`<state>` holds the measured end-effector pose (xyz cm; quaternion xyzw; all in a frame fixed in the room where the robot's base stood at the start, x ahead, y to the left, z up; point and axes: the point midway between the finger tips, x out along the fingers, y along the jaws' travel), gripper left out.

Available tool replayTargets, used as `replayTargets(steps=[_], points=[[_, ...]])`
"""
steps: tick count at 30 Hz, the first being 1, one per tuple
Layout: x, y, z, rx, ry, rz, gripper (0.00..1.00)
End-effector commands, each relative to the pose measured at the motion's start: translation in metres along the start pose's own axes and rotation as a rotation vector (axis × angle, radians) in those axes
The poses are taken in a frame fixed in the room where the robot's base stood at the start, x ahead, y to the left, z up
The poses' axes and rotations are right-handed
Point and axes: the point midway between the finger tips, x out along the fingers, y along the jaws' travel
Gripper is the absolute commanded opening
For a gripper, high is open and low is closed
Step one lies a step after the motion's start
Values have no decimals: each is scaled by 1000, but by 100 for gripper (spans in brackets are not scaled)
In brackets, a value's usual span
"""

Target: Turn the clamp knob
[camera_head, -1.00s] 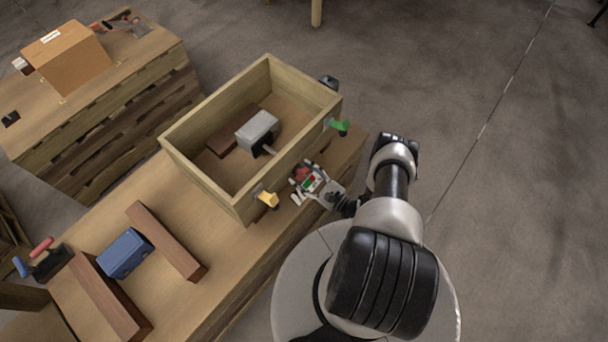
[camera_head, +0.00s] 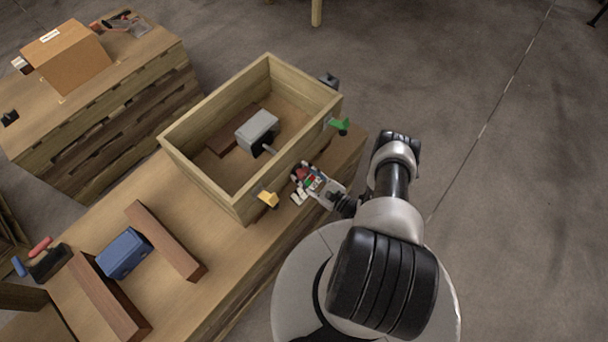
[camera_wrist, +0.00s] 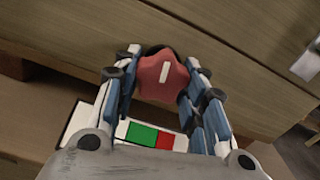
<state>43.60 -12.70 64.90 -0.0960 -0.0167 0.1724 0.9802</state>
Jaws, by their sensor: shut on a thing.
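The clamp knob (camera_wrist: 163,76) is red and lobed with a short, nearly upright white mark. It sits at the wooden box's front wall. My gripper (camera_wrist: 160,82) is shut on the knob, with a finger on each side. In the head view my gripper (camera_head: 300,178) is at the box's near right side, between a yellow piece and a green piece. There the knob is mostly covered by the fingers. A white-edged green and red panel (camera_wrist: 150,136) shows below the knob in the wrist view, partly hidden by my gripper.
The open wooden box (camera_head: 205,190) stands on the workbench and holds a grey block (camera_head: 257,131). The yellow piece (camera_head: 268,199) and green piece (camera_head: 339,125) stick out from its wall. A blue block (camera_head: 125,253) lies between brown bars at lower left. The floor at right is clear.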

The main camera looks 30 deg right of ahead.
Motion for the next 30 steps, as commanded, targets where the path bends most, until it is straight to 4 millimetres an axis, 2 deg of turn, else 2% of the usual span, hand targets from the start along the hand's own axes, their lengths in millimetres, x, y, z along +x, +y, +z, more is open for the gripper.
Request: replayTargets(steps=[8,30], points=[[0,2,-4,197,0,1,15],[0,5,1,901,1,0,15]])
